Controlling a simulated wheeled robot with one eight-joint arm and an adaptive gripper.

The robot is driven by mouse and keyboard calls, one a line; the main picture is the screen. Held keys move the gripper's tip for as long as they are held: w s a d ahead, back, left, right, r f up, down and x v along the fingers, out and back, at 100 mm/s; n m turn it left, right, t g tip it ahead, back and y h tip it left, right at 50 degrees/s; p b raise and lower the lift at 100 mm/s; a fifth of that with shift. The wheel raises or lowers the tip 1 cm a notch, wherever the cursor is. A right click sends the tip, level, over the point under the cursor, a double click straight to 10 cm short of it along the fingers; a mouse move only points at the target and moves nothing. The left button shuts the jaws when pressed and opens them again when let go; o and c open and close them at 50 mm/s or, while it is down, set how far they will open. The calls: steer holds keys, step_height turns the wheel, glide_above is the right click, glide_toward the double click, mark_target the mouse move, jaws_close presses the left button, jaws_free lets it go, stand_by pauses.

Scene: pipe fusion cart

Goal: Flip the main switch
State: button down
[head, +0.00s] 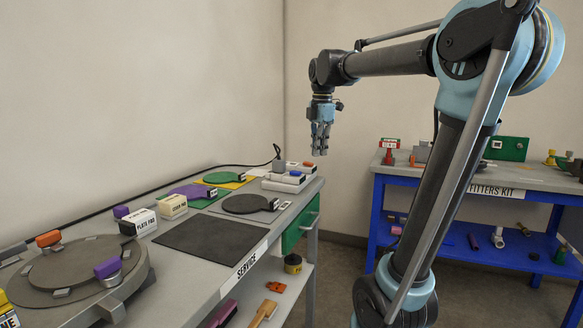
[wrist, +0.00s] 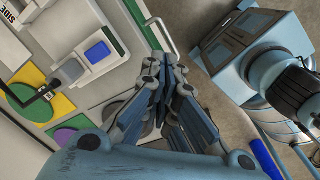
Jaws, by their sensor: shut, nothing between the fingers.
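I cannot tell from the labels which is the main switch. A small grey block (head: 278,167) with a black cable stands beside them. My gripper (head: 320,152) hangs fingers down in the air above and to the right of these boxes, apart from them. Its fingers (wrist: 168,75) are shut and empty.
Coloured paddles, including a purple one (head: 191,191), a dark mat (head: 211,238) and a round grey plate (head: 75,268) lie on the bench. A blue fitters kit table (head: 450,182) stands at the right. The air around my gripper is clear.

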mark_target(295, 172)
steer(key=w+a+r+n, duration=0.6)
steer(key=w+a+n, duration=0.1)
steer(key=a+n, duration=0.1)
steer(key=shift+w+a+n+g, duration=0.2)
steer(key=shift+a+n+g, duration=0.1)
steer(key=shift+a, duration=0.45)
step_height(295, 172, down, 14)
steer(key=shift+a+r, duration=0.1)
stand_by(0.3)
steer(key=shift+w+a+f, duration=0.1)
steer(key=shift+f, duration=0.25)
steer(key=shift+d+r, duration=0.1)
steer(key=shift+d, duration=0.1)
steer(key=shift+s+d+r, duration=0.15)
steer(key=shift+s+d, duration=0.15)
steer(key=shift+d, duration=0.25)
